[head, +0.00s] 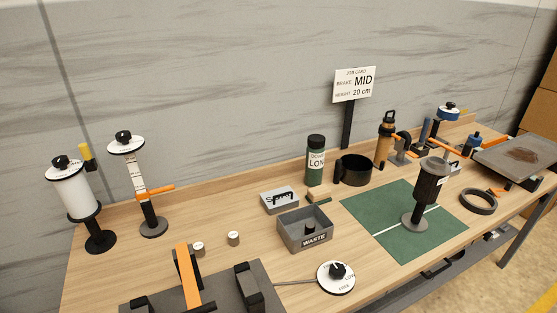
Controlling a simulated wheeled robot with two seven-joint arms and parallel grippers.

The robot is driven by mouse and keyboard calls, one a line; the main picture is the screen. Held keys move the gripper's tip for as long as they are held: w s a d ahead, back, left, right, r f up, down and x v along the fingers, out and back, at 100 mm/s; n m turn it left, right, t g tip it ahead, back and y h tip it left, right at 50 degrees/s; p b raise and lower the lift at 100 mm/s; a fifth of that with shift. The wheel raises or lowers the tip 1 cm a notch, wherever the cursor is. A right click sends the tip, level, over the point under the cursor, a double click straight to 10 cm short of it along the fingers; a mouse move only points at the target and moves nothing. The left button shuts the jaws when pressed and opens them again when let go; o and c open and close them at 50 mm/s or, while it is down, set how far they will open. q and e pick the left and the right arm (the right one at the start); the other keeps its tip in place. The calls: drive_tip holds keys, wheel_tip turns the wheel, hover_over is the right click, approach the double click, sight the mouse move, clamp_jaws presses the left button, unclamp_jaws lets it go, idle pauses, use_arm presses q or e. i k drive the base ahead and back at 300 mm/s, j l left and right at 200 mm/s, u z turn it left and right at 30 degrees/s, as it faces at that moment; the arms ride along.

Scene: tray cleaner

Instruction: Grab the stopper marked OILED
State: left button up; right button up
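Two small stopper-like cylinders stand on the wooden bench in the left half of the head view, both pale-topped. One cylinder (198,249) is close to the dark fixture at the front. The other cylinder (233,238) is a little to its right and farther back. The marks on their tops are too small to read, so I cannot tell which one says OILED. Neither of my grippers is in view.
A dark fixture (262,280) with an orange bar stands at the front. A grey WASTE bin (292,243), a round dial (336,277) and a green mat (380,213) lie to the right. Two dial-topped stands, one a white roller (76,198), are behind left.

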sight(198, 248)
drive_tip(key=l+z, duration=0.4)
drive_tip(key=i+l+z, duration=0.15)
drive_tip(key=l+z, duration=0.3)
drive_tip(key=l, duration=0.15)
drive_tip(key=j+u, duration=0.2)
drive_tip(key=u, duration=0.2)
drive_tip(key=i+j+u, duration=0.15)
drive_tip(key=u, duration=0.2)
drive_tip(key=i+j+u, duration=0.15)
drive_tip(key=u, duration=0.25)
drive_tip(key=i+j+u, duration=0.15)
drive_tip(key=u, duration=0.2)
